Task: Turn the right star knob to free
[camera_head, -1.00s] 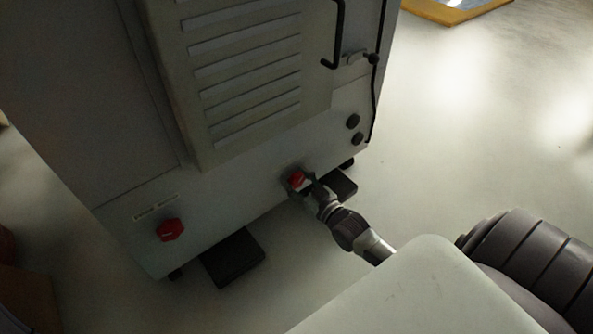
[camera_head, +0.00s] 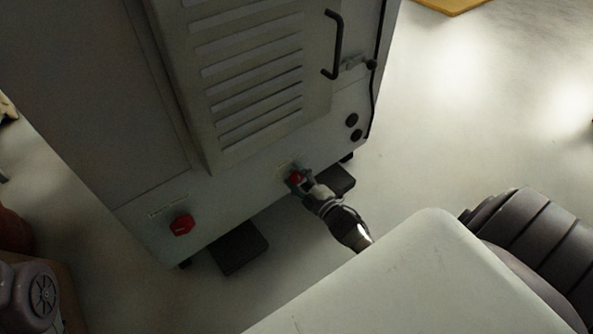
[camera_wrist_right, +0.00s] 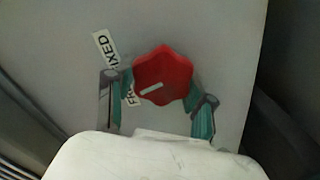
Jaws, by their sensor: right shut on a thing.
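The right star knob (camera_head: 296,177) is red and sits low on the front of the grey cabinet (camera_head: 150,207). In the right wrist view the knob (camera_wrist_right: 163,72) shows lobed edges and a white pointer mark slanting toward the lower left. A label reading FIXED (camera_wrist_right: 106,48) is at its upper left. A second label (camera_wrist_right: 131,95), starting with F, is partly hidden at its lower left. My right gripper (camera_wrist_right: 160,92) is shut on the knob, one finger on each side. In the head view my right gripper (camera_head: 299,184) reaches it from the lower right. My left gripper is not in view.
A second red knob (camera_head: 182,225) is at the left on the same cabinet, under a small label. Dark foot plates (camera_head: 239,250) stick out below the cabinet.

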